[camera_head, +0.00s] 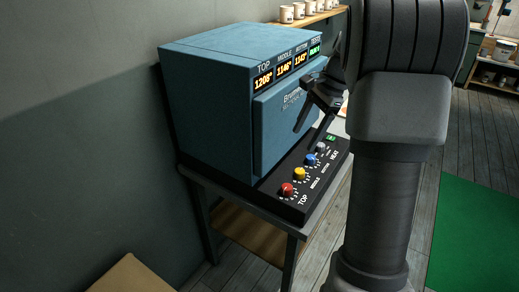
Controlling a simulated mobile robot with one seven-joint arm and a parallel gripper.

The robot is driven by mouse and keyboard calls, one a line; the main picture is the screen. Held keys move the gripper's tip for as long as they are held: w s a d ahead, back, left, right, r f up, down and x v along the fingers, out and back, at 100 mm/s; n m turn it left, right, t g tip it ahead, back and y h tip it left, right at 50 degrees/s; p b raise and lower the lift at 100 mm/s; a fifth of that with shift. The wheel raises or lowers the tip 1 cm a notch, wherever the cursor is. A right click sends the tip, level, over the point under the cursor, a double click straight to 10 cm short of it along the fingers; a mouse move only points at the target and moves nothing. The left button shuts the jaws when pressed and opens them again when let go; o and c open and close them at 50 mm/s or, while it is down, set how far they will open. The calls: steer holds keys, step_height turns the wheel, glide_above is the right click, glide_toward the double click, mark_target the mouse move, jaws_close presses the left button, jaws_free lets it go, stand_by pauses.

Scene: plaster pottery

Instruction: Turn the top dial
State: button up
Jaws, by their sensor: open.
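The top dial (287,188) is a red knob with a pale base, at the near left end of the black sloped control panel (268,194), by the printed word TOP. The yellow middle dial (299,174) and the blue bottom dial (311,160) sit farther along the panel. A grey knob (321,147) is beyond them, by the word HEAT. My gripper (303,124) is open and empty, its fingers pointing down in front of the kiln door, above and away from the red dial. My arm hides part of the scene on the right.
The blue kiln (205,108) shows TOP 1208°, MIDDLE 1146° and BOTTOM 1143° on its displays. It stands on a grey table (245,209) against the wall. A shelf with mugs (300,14) is behind. A green mat (472,235) lies on the floor at right.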

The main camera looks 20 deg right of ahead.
steer(key=w+d+f+m, duration=0.2)
steer(key=d+f, duration=0.2)
steer(key=y+b, duration=0.1)
glide_toward(287, 186)
steer(key=shift+m, duration=0.4)
steer(key=x, duration=0.8)
steer(key=shift+s+a+f, duration=0.1)
steer(key=shift+a+f, duration=0.1)
steer(key=shift+f, duration=0.1)
steer(key=shift+c, duration=0.3)
jaws_close()
